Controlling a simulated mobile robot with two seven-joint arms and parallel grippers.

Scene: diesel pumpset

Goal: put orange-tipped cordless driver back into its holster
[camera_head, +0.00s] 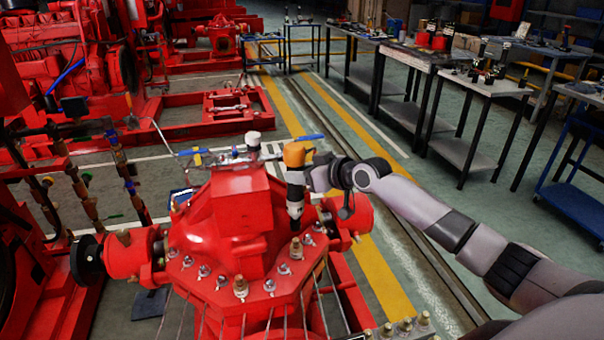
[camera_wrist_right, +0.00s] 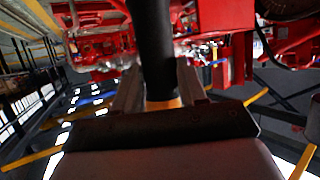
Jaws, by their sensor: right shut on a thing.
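The orange-tipped cordless driver (camera_head: 294,154) is upright in the head view, with its orange end up and its dark shaft pointing down over the bolted flange of the red pump. My right gripper (camera_head: 304,178) is shut on the driver. In the right wrist view the driver (camera_wrist_right: 154,50) is a dark cylinder with an orange band between the fingers (camera_wrist_right: 158,88). I cannot tell whether its lower end touches the bolt (camera_head: 296,247) below it. I cannot make out the holster in either view. My left gripper is not in view.
The red pump housing (camera_head: 222,205) with several studs and nuts stands directly below and left of my gripper. Blue-handled valves (camera_head: 307,138) are close behind the driver. Workbenches (camera_head: 478,85) with tools line the right side. The floor aisle (camera_head: 350,120) between is clear.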

